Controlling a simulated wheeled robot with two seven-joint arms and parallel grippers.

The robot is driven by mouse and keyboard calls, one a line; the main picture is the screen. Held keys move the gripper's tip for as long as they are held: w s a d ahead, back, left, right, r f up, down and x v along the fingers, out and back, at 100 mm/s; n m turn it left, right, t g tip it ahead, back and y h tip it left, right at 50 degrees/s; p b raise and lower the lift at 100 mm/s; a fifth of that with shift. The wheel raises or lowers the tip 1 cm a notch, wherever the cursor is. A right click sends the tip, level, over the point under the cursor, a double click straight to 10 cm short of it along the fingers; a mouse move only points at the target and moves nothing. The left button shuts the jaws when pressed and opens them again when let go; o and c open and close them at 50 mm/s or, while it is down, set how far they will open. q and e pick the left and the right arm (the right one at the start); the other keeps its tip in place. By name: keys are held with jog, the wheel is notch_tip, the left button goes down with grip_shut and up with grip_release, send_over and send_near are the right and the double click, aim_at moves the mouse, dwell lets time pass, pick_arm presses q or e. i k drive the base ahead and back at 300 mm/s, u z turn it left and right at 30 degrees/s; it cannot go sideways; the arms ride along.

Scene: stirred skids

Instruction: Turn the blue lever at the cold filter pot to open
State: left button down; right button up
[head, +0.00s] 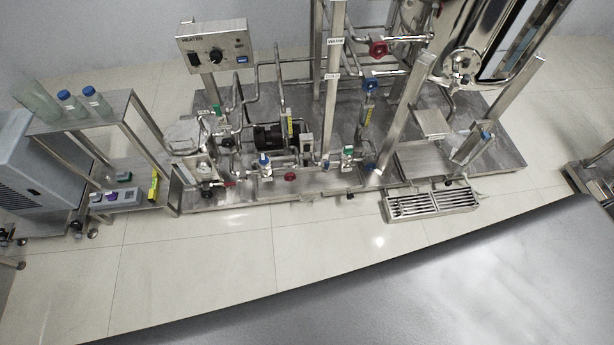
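Several small blue parts show on the pipework of the steel skid (510,150). A blue handle (370,85) sits on the pipe right of the upright post, near a small label (332,76) too small to read surely. A blue-topped fitting (265,160) sits low at the skid's front, left of a red handle (290,177). Another blue part (486,135) is at the right, by the steel posts. I cannot tell which is the cold filter pot's lever, nor whether it is open or shut. Neither of my grippers is in view.
A heater control box (212,44) stands at the back left. A steel shelf cart (90,108) with blue-capped bottles stands left. A floor grate (430,203) lies at the skid's front. A large flat grey surface (430,290) fills the foreground. Tiled floor (190,260) between is clear.

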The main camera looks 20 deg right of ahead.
aim_at(326, 167)
jog(key=z, duration=0.55)
jog(key=i, duration=0.7)
jog(key=z, duration=0.2)
